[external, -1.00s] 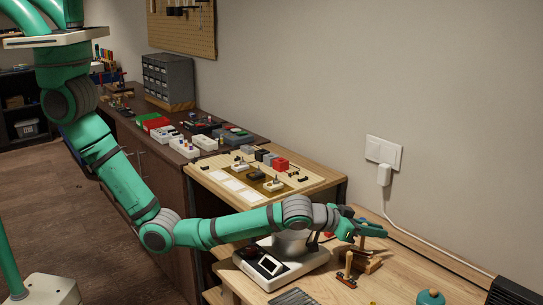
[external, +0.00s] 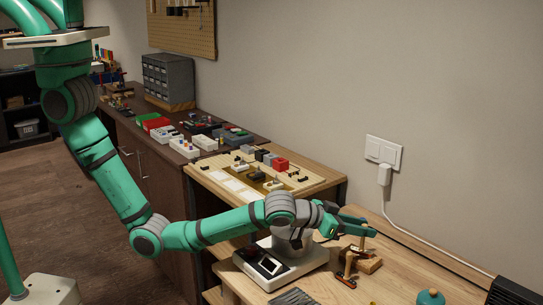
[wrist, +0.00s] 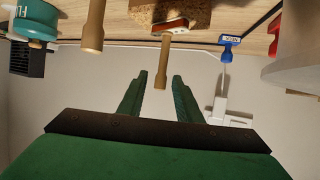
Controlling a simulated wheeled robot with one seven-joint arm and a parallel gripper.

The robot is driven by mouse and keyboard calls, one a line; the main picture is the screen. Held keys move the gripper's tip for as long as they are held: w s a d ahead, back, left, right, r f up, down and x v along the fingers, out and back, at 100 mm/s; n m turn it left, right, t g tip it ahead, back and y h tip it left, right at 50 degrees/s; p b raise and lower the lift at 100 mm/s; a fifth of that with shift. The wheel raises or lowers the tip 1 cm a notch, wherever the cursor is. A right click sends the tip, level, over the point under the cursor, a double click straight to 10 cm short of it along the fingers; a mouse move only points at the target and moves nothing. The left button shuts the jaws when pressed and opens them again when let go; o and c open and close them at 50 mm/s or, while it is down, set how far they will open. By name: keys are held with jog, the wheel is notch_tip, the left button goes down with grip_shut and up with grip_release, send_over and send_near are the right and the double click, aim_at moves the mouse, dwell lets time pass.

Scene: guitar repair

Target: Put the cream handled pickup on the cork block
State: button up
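The cork block (external: 372,265) lies on the light wooden bench, and it also shows at the top of the wrist view (wrist: 146,14). A small handled piece (wrist: 172,29) with a pale edge and reddish face appears to rest on it. Its wooden handle (external: 363,240) stands upright; it looks like the handled pickup, though its colour is not clear. My gripper (wrist: 158,80) is open and empty, with the handle's end near the gap between its fingertips, apart from both. In the external view my gripper (external: 366,225) is level with the handle's top.
A second wooden handle (external: 347,266) on a reddish base stands beside the cork block. A teal pot (wrist: 36,22) and a blue-headed tool (wrist: 229,41) are nearby. A tray (external: 215,178) holds several handled parts, one of them pale (external: 240,166). A wall plug (external: 384,174) is behind.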

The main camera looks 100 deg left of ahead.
jog(key=v, duration=0.7)
jog(key=shift+s+f, duration=0.1)
